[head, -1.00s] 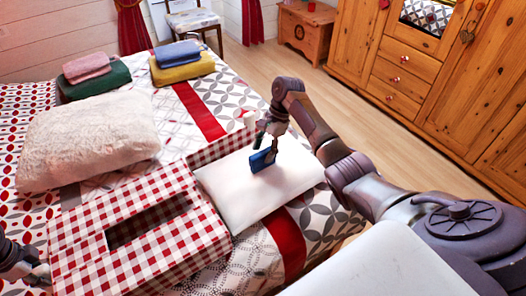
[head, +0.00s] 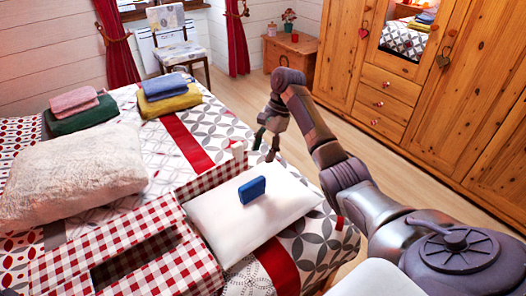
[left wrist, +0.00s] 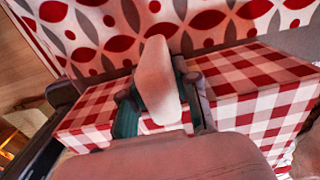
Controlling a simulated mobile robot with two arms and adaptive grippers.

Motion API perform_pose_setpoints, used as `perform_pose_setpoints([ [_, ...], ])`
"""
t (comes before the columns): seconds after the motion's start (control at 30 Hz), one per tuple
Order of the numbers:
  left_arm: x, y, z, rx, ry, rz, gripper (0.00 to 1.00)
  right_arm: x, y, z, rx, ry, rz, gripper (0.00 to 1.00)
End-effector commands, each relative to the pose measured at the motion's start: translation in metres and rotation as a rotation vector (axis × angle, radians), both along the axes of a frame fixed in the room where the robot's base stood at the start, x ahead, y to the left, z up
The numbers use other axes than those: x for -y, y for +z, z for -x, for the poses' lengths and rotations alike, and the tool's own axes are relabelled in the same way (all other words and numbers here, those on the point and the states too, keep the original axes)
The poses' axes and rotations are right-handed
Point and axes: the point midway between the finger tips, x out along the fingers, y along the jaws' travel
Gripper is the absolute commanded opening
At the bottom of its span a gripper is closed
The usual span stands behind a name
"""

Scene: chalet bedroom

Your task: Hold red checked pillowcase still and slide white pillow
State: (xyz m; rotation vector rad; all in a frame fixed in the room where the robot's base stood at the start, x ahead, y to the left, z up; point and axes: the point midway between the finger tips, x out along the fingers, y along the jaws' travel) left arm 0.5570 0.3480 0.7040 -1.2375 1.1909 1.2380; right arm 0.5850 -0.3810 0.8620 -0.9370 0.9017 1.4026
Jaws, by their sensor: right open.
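The red checked pillowcase (head: 190,268) lies on the bed at the lower left, with a dark rectangular opening in its top. The white pillow (head: 225,225) lies flat at its right end; whether its edge is inside the case cannot be told. A blue block (head: 252,189) stands on the pillow. My right gripper (head: 268,152) is open and empty, beyond the blue block and apart from it. My left gripper (left wrist: 160,112) is out of the head view; in the left wrist view its fingers close on a pale block (left wrist: 156,80) at the checked pillowcase (left wrist: 240,95).
A fluffy cream pillow (head: 70,175) lies left of the case. Folded pink and green cloths (head: 80,118) and blue and yellow cloths (head: 168,98) lie at the bed's far end. A wooden wardrobe (head: 400,100) stands right, with free floor between.

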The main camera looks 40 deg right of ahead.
Motion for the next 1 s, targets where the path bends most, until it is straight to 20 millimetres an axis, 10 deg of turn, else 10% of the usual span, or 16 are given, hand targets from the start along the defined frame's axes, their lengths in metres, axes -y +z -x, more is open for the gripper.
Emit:
perform_pose_setpoints([
  [0.13, 0.000, 0.000, 0.000, 0.000, 0.000, 0.000, 0.58, 0.000, 0.000, 0.000, 0.000, 0.000, 0.000, 0.58],
  [0.53, 0.000, 0.007, -0.001, 0.003, 0.000, 0.000, 0.58, 0.000, 0.000, 0.000, -0.001, 0.000, 0.000, 0.58],
  [1.0, 0.000, 0.097, -0.001, 0.003, -0.001, 0.000, 0.58, 0.000, -0.001, 0.000, -0.001, 0.000, 0.000, 0.58],
])
